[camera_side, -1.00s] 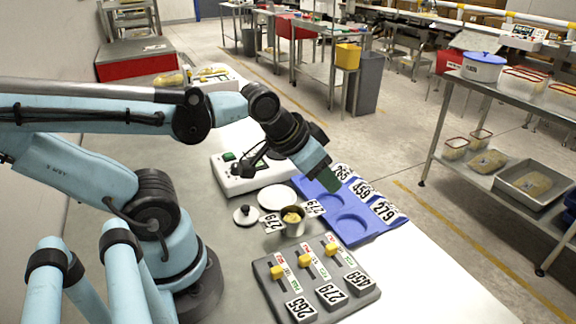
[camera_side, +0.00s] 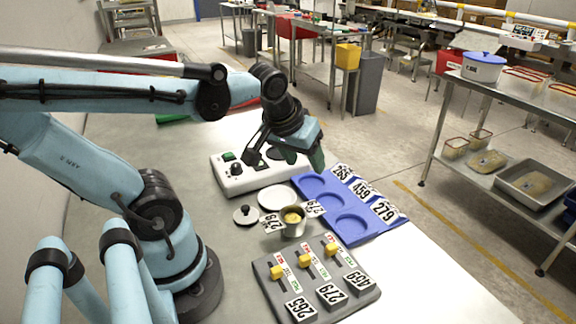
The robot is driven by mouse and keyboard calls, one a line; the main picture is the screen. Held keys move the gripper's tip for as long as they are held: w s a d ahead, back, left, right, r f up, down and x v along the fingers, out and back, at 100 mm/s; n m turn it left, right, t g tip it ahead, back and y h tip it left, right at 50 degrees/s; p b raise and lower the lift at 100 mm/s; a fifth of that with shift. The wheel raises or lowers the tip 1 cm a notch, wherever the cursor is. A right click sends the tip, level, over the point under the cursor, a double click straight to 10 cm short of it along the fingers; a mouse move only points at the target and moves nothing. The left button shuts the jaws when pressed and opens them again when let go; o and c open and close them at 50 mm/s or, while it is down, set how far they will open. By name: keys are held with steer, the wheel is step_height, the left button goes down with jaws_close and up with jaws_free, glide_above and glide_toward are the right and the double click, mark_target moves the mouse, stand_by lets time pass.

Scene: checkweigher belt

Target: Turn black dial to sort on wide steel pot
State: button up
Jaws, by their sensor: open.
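A white control box (camera_side: 226,184) lies behind the blue tray, with a green button (camera_side: 228,157) and a black dial (camera_side: 236,169) on top. The wide steel pot (camera_side: 294,228), with yellowish contents, stands open on the table beside cards reading 279. Its likely lid (camera_side: 245,215), with a black knob, lies left of it. My gripper (camera_side: 294,157) is open and empty above the box's right end, right of the dial and apart from it. Its body hides part of the box top, and its far finger is hard to make out.
A blue tray (camera_side: 352,207) has round recesses and cards 265, 459 and 279. A white plate (camera_side: 277,198) lies near the pot. A grey panel (camera_side: 330,305) with yellow sliders stands in front. The table front right is clear.

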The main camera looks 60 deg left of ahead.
steer(key=s+a+n+g+y, duration=0.2)
steer(key=s+a+n+g, duration=0.15)
steer(key=a+n, duration=0.55)
steer(key=n+g, duration=0.3)
steer(key=n, duration=0.5)
glide_toward(236, 164)
steer(key=shift+x, duration=4.3)
steer(key=shift+m, duration=0.3)
steer(key=shift+c, duration=0.3)
steer(key=c, duration=1)
